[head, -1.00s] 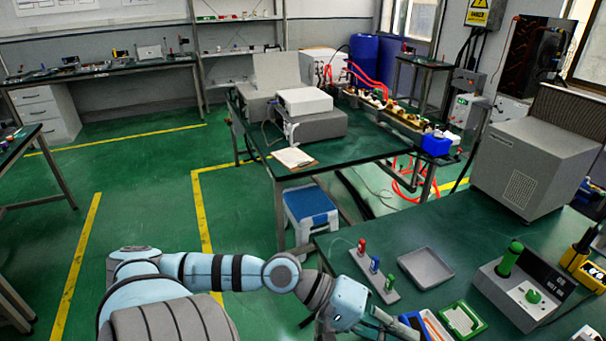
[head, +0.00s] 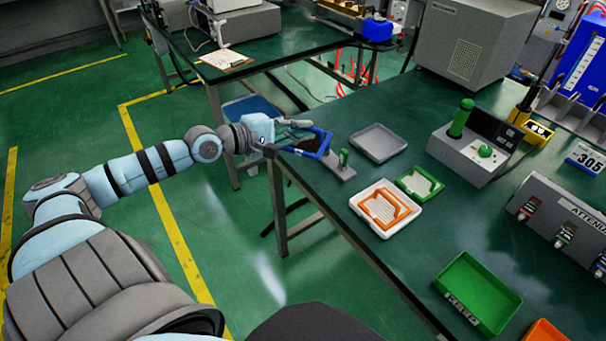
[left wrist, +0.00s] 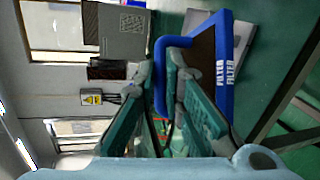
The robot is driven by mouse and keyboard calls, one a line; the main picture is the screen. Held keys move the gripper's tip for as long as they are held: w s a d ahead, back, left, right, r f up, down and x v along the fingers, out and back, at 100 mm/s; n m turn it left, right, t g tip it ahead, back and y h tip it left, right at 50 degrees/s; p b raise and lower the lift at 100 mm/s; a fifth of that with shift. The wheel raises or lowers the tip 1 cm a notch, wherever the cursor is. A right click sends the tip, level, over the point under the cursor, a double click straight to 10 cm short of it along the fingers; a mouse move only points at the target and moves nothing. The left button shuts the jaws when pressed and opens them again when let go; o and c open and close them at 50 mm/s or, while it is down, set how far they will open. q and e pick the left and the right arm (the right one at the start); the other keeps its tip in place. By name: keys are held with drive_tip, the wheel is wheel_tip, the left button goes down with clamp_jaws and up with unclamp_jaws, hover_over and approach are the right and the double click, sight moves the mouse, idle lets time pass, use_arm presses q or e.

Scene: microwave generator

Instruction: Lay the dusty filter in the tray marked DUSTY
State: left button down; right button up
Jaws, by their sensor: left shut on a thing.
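My left gripper (head: 283,130) is shut on the blue-framed filter (head: 322,148) and holds it near the left edge of the bench. In the left wrist view the filter (left wrist: 160,62) shows a dark brown inside and the word FILTER on its frame; the gripper's fingers (left wrist: 178,95) hold one side of it. My right gripper is not in view.
A white tray (head: 358,209) holds an orange-framed filter (head: 385,208). A green-framed filter (head: 437,187) lies beside it, behind which is an empty grey tray (head: 378,143).

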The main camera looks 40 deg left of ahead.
use_arm(q)
wheel_tip(320, 180, down, 14)
drive_tip(key=b, duration=0.6)
drive_tip(key=shift+f, duration=0.2)
drive_tip(key=shift+f+b, duration=0.15)
drive_tip(key=shift+b, duration=0.15)
drive_tip(key=c, duration=1.7)
unclamp_jaws()
